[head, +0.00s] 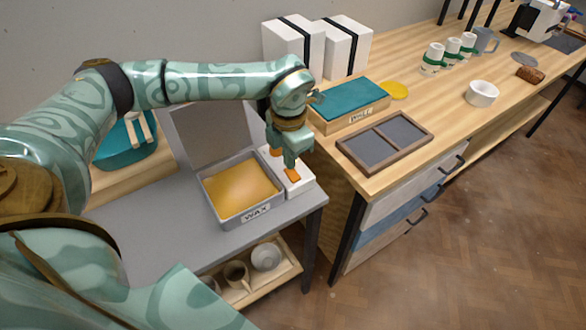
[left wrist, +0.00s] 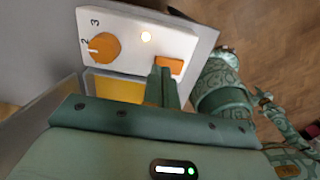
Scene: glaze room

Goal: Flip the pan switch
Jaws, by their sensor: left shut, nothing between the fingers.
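The wax pan (head: 207,205), a grey square pan of golden wax with a WAX label, sits on the grey bench. Beside it is a white control box (head: 302,184). In the left wrist view the box (left wrist: 178,40) has an orange knob (left wrist: 103,48) by the numbers 2 and 3, a glowing pale light (left wrist: 146,37) and an orange switch (left wrist: 172,66). My left gripper (head: 290,168) points down over the box, shut and empty. In the left wrist view its fingertips (left wrist: 163,70) are at the switch and partly cover it; I cannot tell whether they touch.
A raised grey lid (head: 210,125) stands behind the pan. To the right, the wooden counter (head: 430,125) holds a teal-topped box (head: 350,103), a dark divided tray (head: 425,124) and a white bowl (head: 482,93). Cups (head: 236,272) fill a low shelf under the bench.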

